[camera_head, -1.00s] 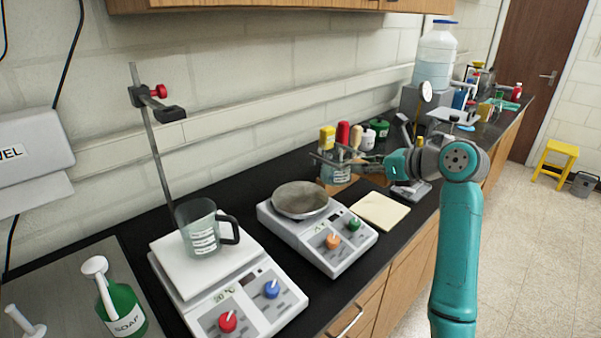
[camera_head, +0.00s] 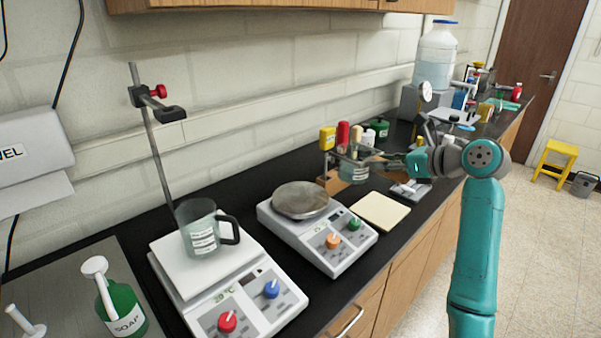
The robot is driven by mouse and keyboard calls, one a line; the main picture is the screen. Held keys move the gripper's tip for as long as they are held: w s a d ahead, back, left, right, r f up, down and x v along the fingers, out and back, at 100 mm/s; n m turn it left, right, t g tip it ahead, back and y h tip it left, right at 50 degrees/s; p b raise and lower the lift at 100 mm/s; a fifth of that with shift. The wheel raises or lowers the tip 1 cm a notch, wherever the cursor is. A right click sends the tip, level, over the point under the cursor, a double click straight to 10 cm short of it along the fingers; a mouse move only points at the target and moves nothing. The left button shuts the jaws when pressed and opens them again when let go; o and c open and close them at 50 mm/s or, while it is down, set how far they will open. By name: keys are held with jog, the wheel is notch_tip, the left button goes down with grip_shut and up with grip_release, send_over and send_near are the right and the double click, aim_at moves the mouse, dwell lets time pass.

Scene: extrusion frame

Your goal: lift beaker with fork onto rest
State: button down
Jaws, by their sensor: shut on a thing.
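A small clear beaker (camera_head: 354,173) with a white label is at the far middle of the bench, at the prongs of a thin grey fork (camera_head: 350,156). My gripper (camera_head: 394,166) comes from the right and is shut on the fork's handle end. The prongs run left around or beside the beaker's upper part; which one is too small to tell. Whether the beaker's base touches anything is also unclear. A wooden block (camera_head: 329,183) shows just left of the beaker. I cannot tell which thing is the rest.
A hotplate (camera_head: 335,240) with a round grey top stands in front. Left of it, another hotplate (camera_head: 250,308) carries a glass jug (camera_head: 203,230). A beige pad (camera_head: 381,211) lies flat nearby. Bottles with coloured caps (camera_head: 358,137) stand behind the beaker. A clamp stand (camera_head: 152,150) rises at left.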

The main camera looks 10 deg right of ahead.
jog(key=d, duration=1)
jog(key=shift+w, duration=0.35)
dwell(0.8)
jog(key=shift+f, duration=0.1)
dwell(0.5)
jog(key=shift+f, duration=6)
jog(key=shift+f, duration=0.6)
